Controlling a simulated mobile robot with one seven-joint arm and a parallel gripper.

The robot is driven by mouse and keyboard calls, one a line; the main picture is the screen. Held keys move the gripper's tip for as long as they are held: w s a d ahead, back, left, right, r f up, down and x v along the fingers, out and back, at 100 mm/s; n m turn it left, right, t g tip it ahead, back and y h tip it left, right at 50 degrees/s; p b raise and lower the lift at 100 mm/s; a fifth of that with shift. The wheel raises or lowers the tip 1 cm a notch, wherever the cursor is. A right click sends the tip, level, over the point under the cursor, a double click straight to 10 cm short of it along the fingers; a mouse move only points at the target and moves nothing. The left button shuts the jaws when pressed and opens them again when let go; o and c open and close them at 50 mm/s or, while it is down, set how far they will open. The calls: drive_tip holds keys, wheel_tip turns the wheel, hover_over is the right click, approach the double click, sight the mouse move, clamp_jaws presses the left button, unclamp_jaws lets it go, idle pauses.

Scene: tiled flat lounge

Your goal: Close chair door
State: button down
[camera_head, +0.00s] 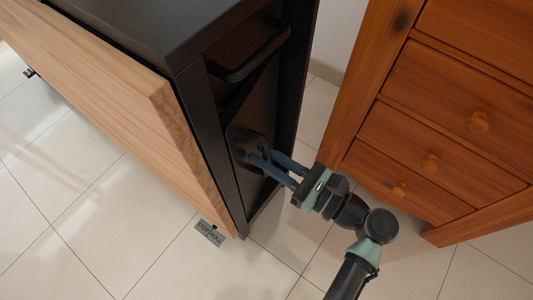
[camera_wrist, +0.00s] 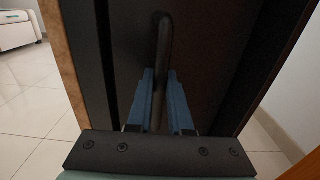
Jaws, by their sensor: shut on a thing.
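A black cabinet (camera_head: 150,35) with a light wood front panel (camera_head: 105,95) stands at the left in the head view. Its narrow black side has an upper bar handle (camera_head: 255,62) and a lower dark rounded handle (camera_head: 245,143). My gripper (camera_head: 262,160) reaches this side from the right, with its blue fingers at the lower handle. In the wrist view, a dark curved handle (camera_wrist: 163,40) runs between the fingers of my gripper (camera_wrist: 160,75), which is shut on it. The fingertips' exact contact is hard to see against the black. No chair shows.
An orange-brown wooden chest of drawers (camera_head: 440,130) with round knobs stands close at the right, leaving a narrow gap. Tiled floor (camera_head: 60,220) is clear in front. A white piece of furniture (camera_wrist: 15,32) stands far left.

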sight(247, 154)
idle(0.5)
drive_tip(key=shift+a+r+p, duration=0.25)
drive_tip(key=shift+a+p, duration=0.1)
drive_tip(key=shift+p, duration=0.65)
drive_tip(key=a+m+t+h+p, duration=0.1)
drive_tip(key=p, duration=0.1)
drive_tip(key=shift+r+p, duration=0.1)
drive_tip(key=shift+p, duration=0.2)
drive_tip(key=shift+w+a+p, duration=0.15)
drive_tip(key=shift+a+p, duration=0.35)
drive_tip(key=shift+p, duration=0.25)
drive_tip(key=shift+a+f, duration=0.2)
drive_tip(key=shift+f, duration=0.15)
drive_tip(key=c, duration=1.1)
unclamp_jaws()
